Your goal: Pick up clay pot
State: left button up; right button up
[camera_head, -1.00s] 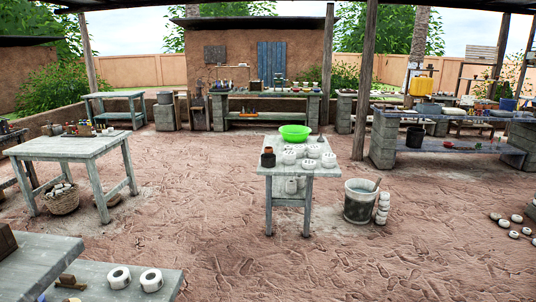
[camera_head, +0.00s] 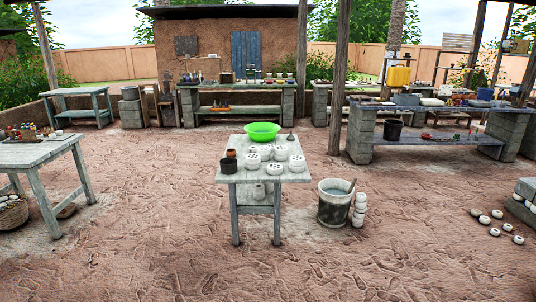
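A small reddish-brown clay pot (camera_head: 231,153) stands near the left edge of a pale wooden table (camera_head: 240,176) ahead of me. A dark pot (camera_head: 228,166) stands just in front of it. Which of the two is the clay pot of the task I cannot tell. Several white pieces with dark holes (camera_head: 274,168) stand to their right. A bright green bowl (camera_head: 263,131) sits at the table's back edge. Neither of my grippers shows in the view.
A metal bucket (camera_head: 335,203) stands on the ground right of the table, beside stacked white pieces (camera_head: 359,208). A wooden table (camera_head: 40,152) is at the left. A block-legged bench (camera_head: 425,146) is at the right. The ground in front of the central table is clear.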

aim_at(231, 153)
jog(key=i+u, duration=0.15)
jog(key=i, duration=2.35)
jog(key=i+j+z, duration=0.45)
jog(key=i+j, duration=0.15)
jog(key=i+j+z, duration=0.25)
jog(key=j, duration=0.3)
jog(key=i+j+z, duration=0.2)
jog(key=j, duration=0.3)
jog(key=i+j+z, duration=0.15)
jog(key=j, duration=0.4)
jog(key=j+z, duration=0.15)
jog(key=j, duration=0.4)
